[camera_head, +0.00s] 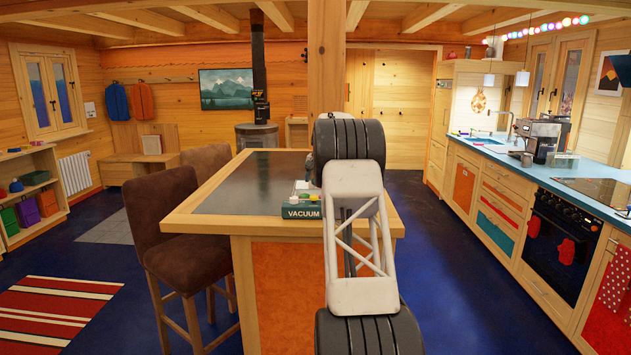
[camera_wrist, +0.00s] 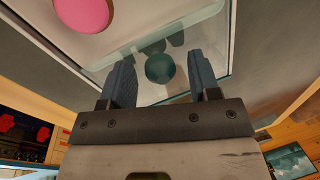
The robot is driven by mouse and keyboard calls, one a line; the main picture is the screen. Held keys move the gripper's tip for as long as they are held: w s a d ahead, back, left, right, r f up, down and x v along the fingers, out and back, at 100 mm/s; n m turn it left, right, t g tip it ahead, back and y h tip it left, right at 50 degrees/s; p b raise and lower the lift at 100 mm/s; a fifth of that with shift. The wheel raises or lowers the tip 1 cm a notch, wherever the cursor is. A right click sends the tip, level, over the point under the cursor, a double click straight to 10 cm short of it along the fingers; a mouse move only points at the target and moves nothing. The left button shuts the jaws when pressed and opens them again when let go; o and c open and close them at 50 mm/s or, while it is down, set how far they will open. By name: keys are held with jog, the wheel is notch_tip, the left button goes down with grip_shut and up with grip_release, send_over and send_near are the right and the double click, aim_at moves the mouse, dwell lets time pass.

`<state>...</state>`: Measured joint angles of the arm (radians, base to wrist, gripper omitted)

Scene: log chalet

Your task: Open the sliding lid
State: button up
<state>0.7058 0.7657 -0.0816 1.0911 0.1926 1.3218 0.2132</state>
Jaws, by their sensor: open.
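In the wrist view, a clear, glass-like panel with a pale green edge (camera_wrist: 215,22) lies in front of my gripper (camera_wrist: 160,62). It looks like the lid. A round teal knob (camera_wrist: 160,68) sits on it, between my two dark fingers, which are open and apart on either side. I cannot tell whether they touch it. A pink disc (camera_wrist: 80,14) shows on a pale surface at the top left. In the head view, a green box marked VACUUM (camera_head: 301,212) stands on the island's near edge, partly hidden by my arm; small items sit on top.
The island (camera_head: 255,170) has a dark top with a wooden rim, and its left part is clear. Brown chairs (camera_head: 175,230) stand along its left side. A blue kitchen counter (camera_head: 565,172) with a coffee machine (camera_head: 540,135) runs along the right.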

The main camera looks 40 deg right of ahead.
notch_tip(320, 180, up, 7)
jog(key=s, duration=0.1)
jog(key=shift+d+r, duration=0.2)
jog(key=shift+d, duration=0.25)
jog(key=shift+s, duration=0.1)
dwell(0.4)
